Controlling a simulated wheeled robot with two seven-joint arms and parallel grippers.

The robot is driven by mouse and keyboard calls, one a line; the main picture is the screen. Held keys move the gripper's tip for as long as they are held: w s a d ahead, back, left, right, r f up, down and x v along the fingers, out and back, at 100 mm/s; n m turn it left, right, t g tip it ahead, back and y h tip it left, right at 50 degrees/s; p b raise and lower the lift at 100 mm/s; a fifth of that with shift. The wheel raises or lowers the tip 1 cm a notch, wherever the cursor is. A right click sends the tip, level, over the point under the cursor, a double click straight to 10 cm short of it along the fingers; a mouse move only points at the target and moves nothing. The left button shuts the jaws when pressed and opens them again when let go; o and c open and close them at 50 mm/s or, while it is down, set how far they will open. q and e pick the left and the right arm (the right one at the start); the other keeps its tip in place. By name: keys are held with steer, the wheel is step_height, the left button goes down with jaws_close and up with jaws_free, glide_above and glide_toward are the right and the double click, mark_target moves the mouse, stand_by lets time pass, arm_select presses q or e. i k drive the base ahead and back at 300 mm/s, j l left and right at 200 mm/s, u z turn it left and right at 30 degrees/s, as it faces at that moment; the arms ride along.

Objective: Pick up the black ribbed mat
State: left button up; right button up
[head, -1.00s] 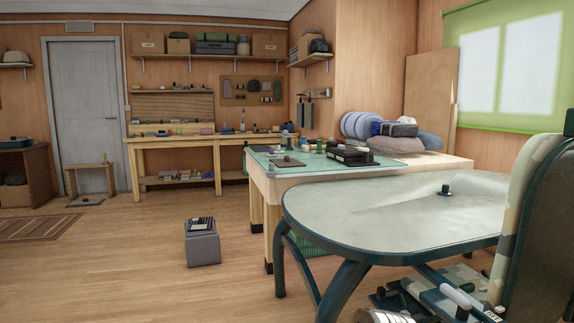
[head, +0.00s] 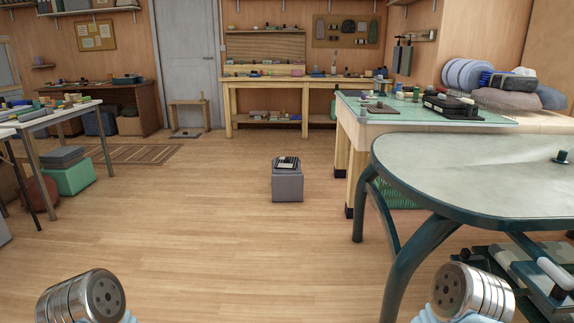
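I cannot pick out the black ribbed mat for certain. A small black item with light stripes (head: 287,162) lies on top of a grey cube-shaped stool (head: 287,186) in the middle of the floor. A thin dark flat piece (head: 379,109) lies on the green-topped workbench to the right. Both are too small to tell whether they are ribbed. Only metallic parts of my two arms show at the bottom edge. Neither gripper is in view, and both stay far from these things.
A round-ended grey table (head: 470,170) with dark green legs stands close at right. The green-topped workbench (head: 450,118) stands behind it. A table (head: 45,118) and a green box (head: 70,178) are at left. A striped rug (head: 130,153) lies farther back.

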mark_target(282, 163)
steer(key=i+u, duration=0.3)
steer(key=i, duration=1.4)
steer(key=i+u, duration=0.15)
steer(key=i, duration=0.4)
steer(key=i+u, duration=0.1)
steer(key=i, duration=0.4)
steer(key=i+l+u, duration=0.15)
steer(key=i, duration=0.4)
steer(key=i+l+u, duration=0.15)
steer(key=i, duration=0.4)
steer(key=i+j, duration=0.1)
steer(key=i, duration=0.45)
steer(key=i+z, duration=0.15)
steer(key=i, duration=0.4)
steer(key=i+j+z, duration=0.1)
steer(key=i+z, duration=0.2)
steer(key=z, duration=0.15)
steer(key=i+j+z, duration=0.2)
steer(key=z, duration=0.25)
steer(key=i+j+z, duration=0.3)
steer(key=z, duration=0.15)
steer(key=i, duration=0.05)
